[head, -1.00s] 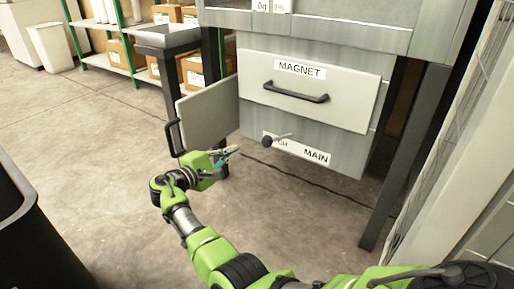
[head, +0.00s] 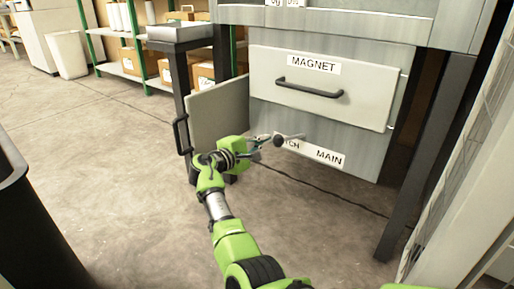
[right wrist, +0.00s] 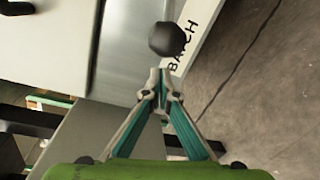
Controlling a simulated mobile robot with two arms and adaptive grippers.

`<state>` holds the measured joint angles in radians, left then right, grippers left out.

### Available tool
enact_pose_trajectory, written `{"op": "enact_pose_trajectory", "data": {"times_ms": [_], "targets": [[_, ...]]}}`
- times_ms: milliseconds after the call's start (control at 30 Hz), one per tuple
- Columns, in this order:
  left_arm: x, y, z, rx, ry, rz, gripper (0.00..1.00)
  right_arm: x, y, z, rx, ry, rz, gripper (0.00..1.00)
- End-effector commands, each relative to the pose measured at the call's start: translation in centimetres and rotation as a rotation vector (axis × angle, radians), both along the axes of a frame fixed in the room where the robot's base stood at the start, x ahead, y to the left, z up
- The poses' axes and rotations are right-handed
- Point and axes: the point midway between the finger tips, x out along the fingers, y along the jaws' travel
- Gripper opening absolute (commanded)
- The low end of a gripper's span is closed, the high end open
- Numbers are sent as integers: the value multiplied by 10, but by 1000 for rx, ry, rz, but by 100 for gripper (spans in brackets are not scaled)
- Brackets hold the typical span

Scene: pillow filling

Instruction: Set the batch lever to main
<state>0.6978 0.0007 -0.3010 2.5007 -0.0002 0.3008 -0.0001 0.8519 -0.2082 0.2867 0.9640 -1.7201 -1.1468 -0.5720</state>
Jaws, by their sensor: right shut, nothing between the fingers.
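The batch lever (head: 278,141) is a short rod with a dark round knob, on the grey cabinet panel below the MAGNET drawer. Its knob lies toward the left, over the BATCH end of the white label strip (head: 318,153); the word MAIN is at the strip's right. My right gripper (head: 268,138) is shut and empty, its tips just left of the knob. In the right wrist view the knob (right wrist: 167,39) is just beyond the closed fingertips (right wrist: 160,80); I cannot tell whether they touch. My left gripper is not in view.
The white MAGNET drawer front (head: 325,90) with a dark handle is above the lever. An open panel door (head: 218,112) with a handle stands left of it, behind my gripper. A dark bin (head: 30,225) is at the left edge. A dark cabinet leg (head: 420,165) stands right.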

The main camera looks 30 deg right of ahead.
Motion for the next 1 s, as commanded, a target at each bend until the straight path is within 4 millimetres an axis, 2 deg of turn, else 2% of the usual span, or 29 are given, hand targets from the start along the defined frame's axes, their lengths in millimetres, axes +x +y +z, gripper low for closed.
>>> {"op": "enact_pose_trajectory", "data": {"times_ms": [300, 733, 867, 1000], "targets": [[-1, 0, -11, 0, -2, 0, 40, -20, -1, 5, 1, 0, -1, 0], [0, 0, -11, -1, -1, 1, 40, -23, -1, 7, 0, 2, -1, 0], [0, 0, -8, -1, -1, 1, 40, -24, -3, 8, 0, 2, -1, 0], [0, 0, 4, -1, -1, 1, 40, -30, -14, 11, -2, 3, 4, 0]]}}
